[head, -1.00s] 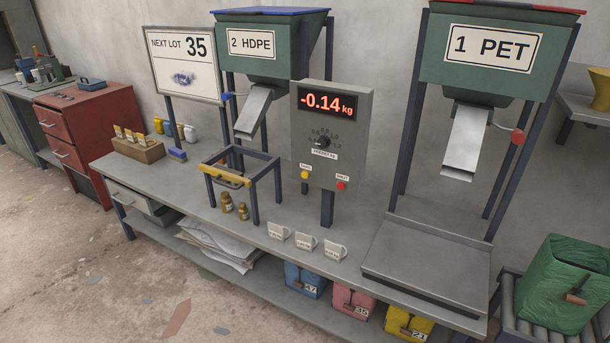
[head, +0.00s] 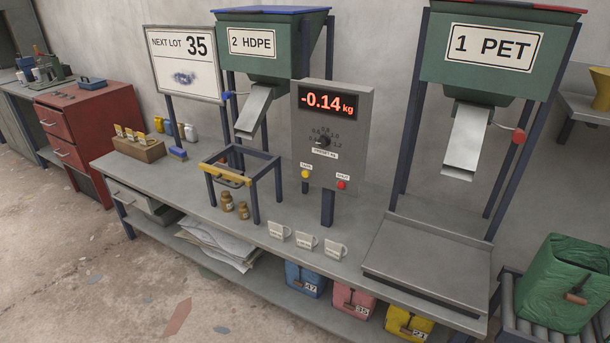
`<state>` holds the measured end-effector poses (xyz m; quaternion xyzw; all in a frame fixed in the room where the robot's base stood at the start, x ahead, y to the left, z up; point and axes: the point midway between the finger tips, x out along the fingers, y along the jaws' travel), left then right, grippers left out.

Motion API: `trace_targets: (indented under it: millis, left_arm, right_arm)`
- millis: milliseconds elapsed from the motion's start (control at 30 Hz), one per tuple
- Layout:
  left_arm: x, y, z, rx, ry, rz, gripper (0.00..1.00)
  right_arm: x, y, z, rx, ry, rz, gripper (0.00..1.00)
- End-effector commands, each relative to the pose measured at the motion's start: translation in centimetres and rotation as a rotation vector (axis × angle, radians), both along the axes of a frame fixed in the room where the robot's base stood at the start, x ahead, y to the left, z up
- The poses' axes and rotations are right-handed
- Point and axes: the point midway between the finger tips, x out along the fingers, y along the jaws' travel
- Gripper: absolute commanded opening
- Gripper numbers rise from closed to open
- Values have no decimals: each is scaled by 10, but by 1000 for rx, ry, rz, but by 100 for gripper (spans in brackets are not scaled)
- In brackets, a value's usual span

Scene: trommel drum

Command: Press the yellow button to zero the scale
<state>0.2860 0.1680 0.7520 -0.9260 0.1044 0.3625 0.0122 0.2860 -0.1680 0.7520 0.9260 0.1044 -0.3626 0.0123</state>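The yellow button (head: 305,174) is on the lower left of the grey control box's front face, under a small white label. A red button (head: 341,185) is to its right. The control box (head: 361,110) stands on a post on the bench, and its display (head: 327,103) reads -0.14 kg in red. A dial (head: 323,141) is in the middle of the box. The flat scale platform (head: 428,255) lies empty on the bench under the 1 PET chute. Neither of my grippers is in view.
A blue frame with a yellow bar (head: 226,175) stands left of the control box. The PET chute (head: 465,142) overhangs the platform.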

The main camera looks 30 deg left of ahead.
Motion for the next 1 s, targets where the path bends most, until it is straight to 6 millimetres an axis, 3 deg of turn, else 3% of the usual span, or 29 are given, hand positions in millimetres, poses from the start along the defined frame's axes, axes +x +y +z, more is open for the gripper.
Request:
trace_targets:
  millis: [167, 1000]
  left_arm:
    - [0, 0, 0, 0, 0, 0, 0]
    - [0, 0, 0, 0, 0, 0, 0]
  right_arm:
    - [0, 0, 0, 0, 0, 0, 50]
    - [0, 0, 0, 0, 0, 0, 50]
